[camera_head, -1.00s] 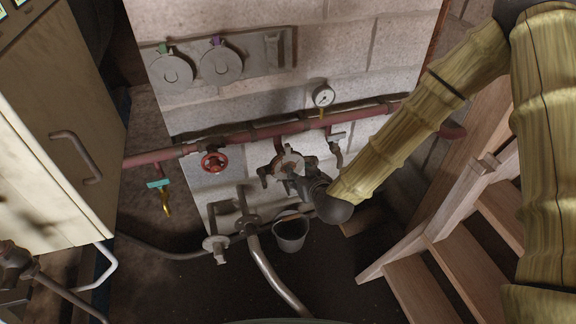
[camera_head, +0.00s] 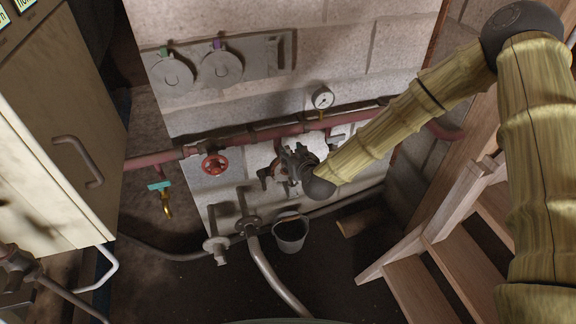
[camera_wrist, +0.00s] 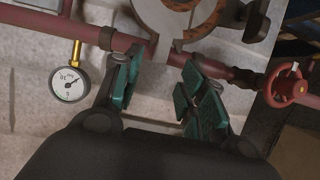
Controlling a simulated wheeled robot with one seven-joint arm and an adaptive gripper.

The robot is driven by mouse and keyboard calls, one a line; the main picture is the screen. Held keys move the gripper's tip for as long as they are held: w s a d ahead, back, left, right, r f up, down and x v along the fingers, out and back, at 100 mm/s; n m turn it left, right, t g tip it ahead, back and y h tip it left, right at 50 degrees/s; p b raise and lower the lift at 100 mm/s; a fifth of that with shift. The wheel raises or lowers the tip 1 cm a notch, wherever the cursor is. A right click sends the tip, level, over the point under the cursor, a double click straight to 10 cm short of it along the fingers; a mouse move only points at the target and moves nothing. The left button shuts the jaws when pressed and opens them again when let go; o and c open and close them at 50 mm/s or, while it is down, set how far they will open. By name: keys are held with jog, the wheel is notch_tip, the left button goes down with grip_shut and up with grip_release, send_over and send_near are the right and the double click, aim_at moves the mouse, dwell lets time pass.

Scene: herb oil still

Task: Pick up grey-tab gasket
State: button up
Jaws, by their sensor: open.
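Two grey discs, one green-tabbed (camera_head: 171,75) and one purple-tabbed (camera_head: 221,70), hang on the wall rack.
A red pipe (camera_head: 262,133) crosses the wall, with a gauge (camera_head: 322,98) and a red handwheel (camera_head: 214,165) beside my gripper. A bucket (camera_head: 290,236) stands below. Wooden steps (camera_head: 420,285) are at right, a cabinet (camera_head: 55,130) at left.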

aim_at(289, 149)
jog(key=shift+x, duration=1.5)
jog(key=shift+d+f, duration=0.15)
jog(key=shift+c, duration=0.2)
grip_shut()
jog(key=shift+s, duration=0.15)
